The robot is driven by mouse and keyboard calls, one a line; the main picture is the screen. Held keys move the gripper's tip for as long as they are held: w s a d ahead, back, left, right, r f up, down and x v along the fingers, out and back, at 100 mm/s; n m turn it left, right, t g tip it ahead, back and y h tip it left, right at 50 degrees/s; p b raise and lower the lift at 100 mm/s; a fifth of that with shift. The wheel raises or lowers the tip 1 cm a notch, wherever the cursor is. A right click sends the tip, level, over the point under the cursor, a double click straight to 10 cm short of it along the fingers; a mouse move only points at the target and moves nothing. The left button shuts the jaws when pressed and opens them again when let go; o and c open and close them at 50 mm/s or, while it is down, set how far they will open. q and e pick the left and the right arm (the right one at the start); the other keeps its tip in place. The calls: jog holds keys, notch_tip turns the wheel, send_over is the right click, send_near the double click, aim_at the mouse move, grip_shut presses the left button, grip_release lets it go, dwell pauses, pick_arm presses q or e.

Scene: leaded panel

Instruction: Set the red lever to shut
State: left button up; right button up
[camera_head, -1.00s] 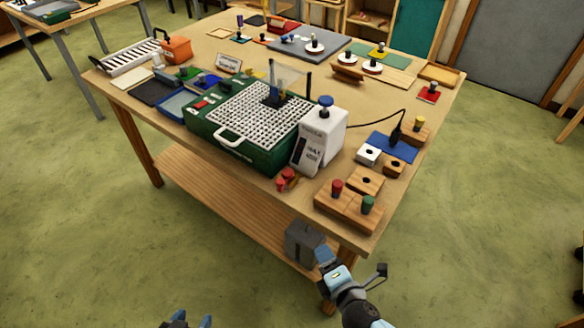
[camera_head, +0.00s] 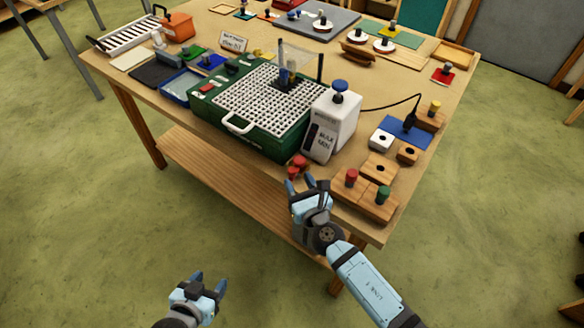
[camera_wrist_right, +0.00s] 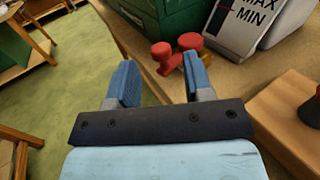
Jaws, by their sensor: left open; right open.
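The red lever (camera_head: 299,163) appears as a small red piece with rounded ends at the table's front edge, between the green machine and the white container. In the right wrist view the red lever (camera_wrist_right: 167,58) shows just beyond my fingertips, with a bit of yellow beside it; its exact setting I cannot tell. My right gripper (camera_head: 309,184) is open and empty, just in front of the lever; its fingers (camera_wrist_right: 160,78) point toward it, the right finger partly overlapping its lower part. My left gripper (camera_head: 208,286) is open and empty, low over the floor, well away from the table.
The green grinder (camera_head: 250,143) with its white grid stands left of the lever. The white container (camera_head: 335,122) marked MAX and MIN stands right behind it. A wooden block (camera_head: 364,197) with red and green pegs stands to the right. The floor before the table is clear.

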aim_at(293, 173)
jog(key=shift+x, duration=2.4)
